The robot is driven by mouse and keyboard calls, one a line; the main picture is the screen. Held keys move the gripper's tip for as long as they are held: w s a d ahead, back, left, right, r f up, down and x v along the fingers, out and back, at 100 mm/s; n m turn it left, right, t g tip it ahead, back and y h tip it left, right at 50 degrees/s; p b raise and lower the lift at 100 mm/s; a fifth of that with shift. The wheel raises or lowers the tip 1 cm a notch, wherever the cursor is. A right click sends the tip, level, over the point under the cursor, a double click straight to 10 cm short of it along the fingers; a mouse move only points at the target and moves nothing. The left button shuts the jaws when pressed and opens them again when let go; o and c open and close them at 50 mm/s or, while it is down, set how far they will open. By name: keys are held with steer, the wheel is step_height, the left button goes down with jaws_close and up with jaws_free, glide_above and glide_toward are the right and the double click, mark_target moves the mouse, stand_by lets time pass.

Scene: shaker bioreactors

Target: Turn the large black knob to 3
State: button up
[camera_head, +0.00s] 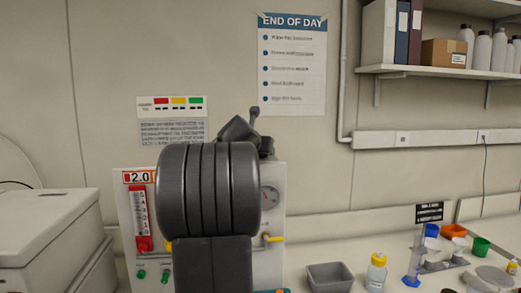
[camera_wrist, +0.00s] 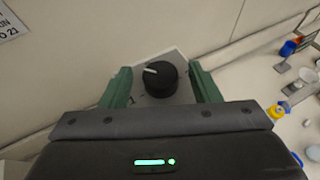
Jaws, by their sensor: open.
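The large black knob (camera_wrist: 161,78) shows in the wrist view, on a light grey panel face (camera_wrist: 182,60). Its white pointer mark points to the left of the picture. A digit 1 is printed below left of the knob; other marks are too small or hidden. My gripper (camera_wrist: 158,73) is open, with one green finger to the left and one to the right of the knob. I cannot tell whether either finger touches it. In the head view my arm covers the middle of the white control panel (camera_head: 277,205) and hides the knob and my gripper.
The panel carries a 2.0 display (camera_head: 138,177), a red level gauge (camera_head: 139,215), a round dial (camera_head: 269,197) and yellow valves. A grey tray (camera_head: 330,277), a yellow-capped bottle (camera_head: 377,272) and coloured cups (camera_head: 481,246) are at right.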

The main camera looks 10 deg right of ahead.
steer(key=c, duration=1)
steer(key=shift+f, duration=0.1)
steer(key=shift+w+a+m+g+h, duration=0.15)
steer(key=shift+m+g+h, duration=0.55)
steer(key=shift+m+h, duration=0.4)
steer(key=shift+w+a+r+m+g+h+p, duration=0.1)
steer(key=shift+r+m+g+h+p, duration=0.05)
steer(key=shift+m+g+h+p, duration=0.4)
steer(key=shift+w+a+r+m+g+h+p, duration=0.1)
steer(key=shift+m+g+h+p, duration=0.25)
steer(key=shift+m+h+p, duration=0.25)
steer(key=shift+f+m+g+h+p, duration=0.15)
steer(key=shift+m+g+h+p, duration=0.35)
steer(key=shift+m+g+h, duration=0.55)
steer(key=shift+w+m+g+h, duration=0.15)
steer(key=shift+m+g+h, duration=0.15)
steer(key=shift+m+g, duration=1)
